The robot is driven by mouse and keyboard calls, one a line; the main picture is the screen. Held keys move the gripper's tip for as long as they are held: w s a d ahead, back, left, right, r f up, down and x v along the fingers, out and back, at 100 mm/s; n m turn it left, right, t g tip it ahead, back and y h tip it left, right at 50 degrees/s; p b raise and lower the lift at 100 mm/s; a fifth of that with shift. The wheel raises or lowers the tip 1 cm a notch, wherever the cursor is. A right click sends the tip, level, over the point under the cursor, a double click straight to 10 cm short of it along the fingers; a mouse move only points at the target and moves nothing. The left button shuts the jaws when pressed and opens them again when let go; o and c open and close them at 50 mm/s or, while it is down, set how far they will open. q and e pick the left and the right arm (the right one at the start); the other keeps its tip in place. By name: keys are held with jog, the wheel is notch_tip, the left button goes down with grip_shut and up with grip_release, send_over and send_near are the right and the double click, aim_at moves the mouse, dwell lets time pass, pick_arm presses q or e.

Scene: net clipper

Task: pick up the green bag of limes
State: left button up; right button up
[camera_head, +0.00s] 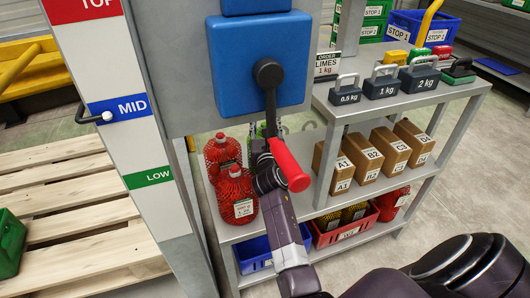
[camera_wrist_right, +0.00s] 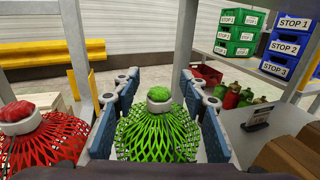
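The green net bag of limes (camera_wrist_right: 158,135) stands upright in the right wrist view, with a pale clip (camera_wrist_right: 160,95) around its neck and a green tuft above. My right gripper (camera_wrist_right: 157,82) is open, its blue-padded fingers on either side of the bag. Gaps show beside the neck; whether the pads touch the wider body I cannot tell. In the head view my right arm (camera_head: 283,220) reaches to the shelf behind the red-handled lever (camera_head: 287,165), and the bag is almost wholly hidden there. My left gripper is not in view.
Red net bags (camera_head: 236,197) stand close left of my gripper; one shows in the wrist view (camera_wrist_right: 40,140). Brown boxes (camera_head: 361,157) stand to the right. Weights (camera_head: 386,82) sit on the upper shelf. A blue bin (camera_head: 255,256) and a red bin (camera_head: 340,232) are below.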

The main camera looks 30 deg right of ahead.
grip_shut()
jog(key=shift+r, duration=0.1)
dwell(0.3)
jog(key=shift+r, duration=0.1)
